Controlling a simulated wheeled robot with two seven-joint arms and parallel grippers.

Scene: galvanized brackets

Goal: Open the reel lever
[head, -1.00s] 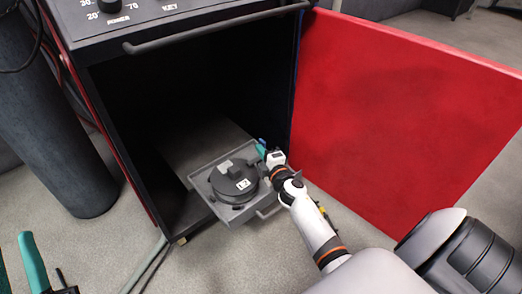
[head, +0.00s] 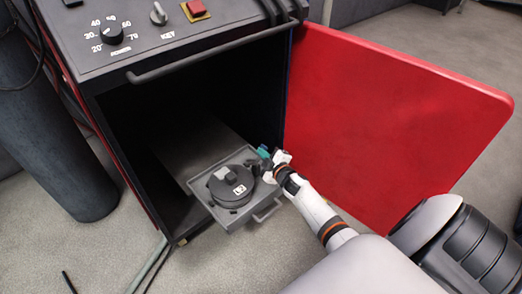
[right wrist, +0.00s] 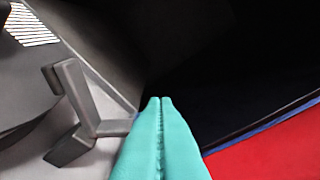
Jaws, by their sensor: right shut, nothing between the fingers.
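The dark round reel (head: 231,187) sits on a grey pull-out tray (head: 232,222) in the open cabinet's lower front. In the right wrist view, a grey forked bracket (right wrist: 76,105), which looks like the reel lever, stands at the reel's edge. My right gripper (head: 263,152) is at the tray's far right corner, beside the reel. Its teal fingers (right wrist: 160,103) are shut together and empty, just right of the bracket. I cannot tell whether they touch it. My left gripper is not recognisable in view.
A bar handle (head: 210,53) crosses the cabinet front above the opening. A dark cylinder (head: 65,150) stands at the left. The tray has a front handle (head: 267,212).

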